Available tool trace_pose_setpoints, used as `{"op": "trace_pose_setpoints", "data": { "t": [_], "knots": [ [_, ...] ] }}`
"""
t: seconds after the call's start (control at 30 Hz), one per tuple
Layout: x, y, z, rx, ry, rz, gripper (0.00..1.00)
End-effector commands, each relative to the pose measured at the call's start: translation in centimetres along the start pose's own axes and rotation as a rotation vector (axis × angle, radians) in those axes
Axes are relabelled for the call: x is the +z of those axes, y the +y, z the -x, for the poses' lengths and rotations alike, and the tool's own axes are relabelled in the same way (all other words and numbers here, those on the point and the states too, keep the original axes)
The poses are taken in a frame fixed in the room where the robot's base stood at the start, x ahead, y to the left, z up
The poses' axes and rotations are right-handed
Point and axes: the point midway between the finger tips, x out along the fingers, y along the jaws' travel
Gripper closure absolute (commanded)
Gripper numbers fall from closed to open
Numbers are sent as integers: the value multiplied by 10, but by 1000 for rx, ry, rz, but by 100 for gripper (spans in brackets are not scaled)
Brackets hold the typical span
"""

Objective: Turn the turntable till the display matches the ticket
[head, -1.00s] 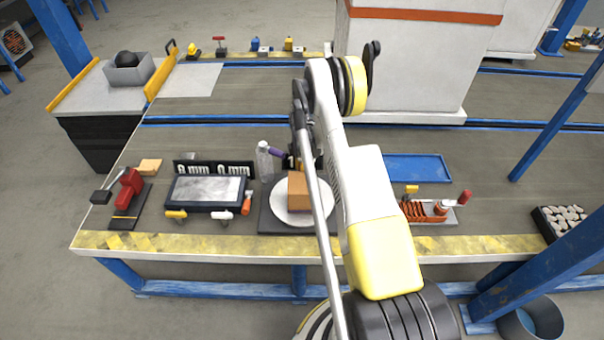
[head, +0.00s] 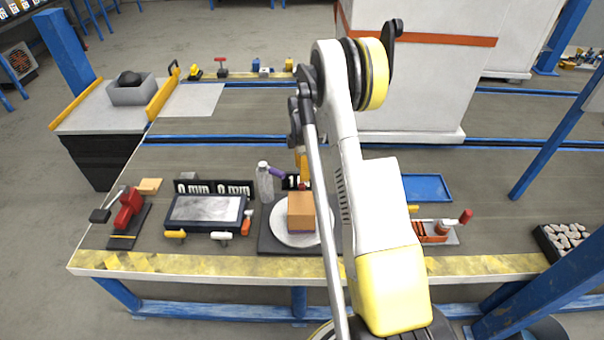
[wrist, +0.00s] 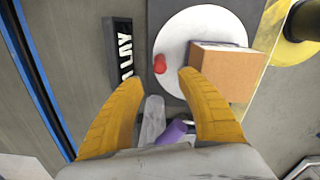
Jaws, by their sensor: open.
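The turntable is a white disc (head: 283,236) on a dark square base, near the table's front; the disc also shows in the wrist view (wrist: 178,45). A small red knob (wrist: 160,64) stands near the disc's edge, between the box and a black lettered sign (wrist: 122,50). My gripper (wrist: 160,80) is open, its yellow fingers pointing towards the disc on either side of the knob. Contact cannot be told. A black display (head: 213,188) seems to read "0 mm 0 mm". I cannot pick out a ticket.
A clear bottle (head: 264,182) with a purple piece (head: 277,173) stands close behind the turntable. A grey panel (head: 205,210) with coloured handles lies to its left, and a red clamp (head: 128,207) farther left. A blue tray (head: 427,187) lies to the right.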

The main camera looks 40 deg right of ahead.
Motion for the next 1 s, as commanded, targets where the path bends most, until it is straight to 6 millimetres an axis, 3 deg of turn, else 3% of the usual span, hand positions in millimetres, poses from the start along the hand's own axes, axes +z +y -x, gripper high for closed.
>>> {"op": "trace_pose_setpoints", "data": {
  "t": [0.43,0.8,1.0],
  "knots": [
    [-1,0,22,0,0,0,56],
    [-1,0,-50,0,0,0,56],
    [-1,0,-80,0,0,0,56]
  ]
}}
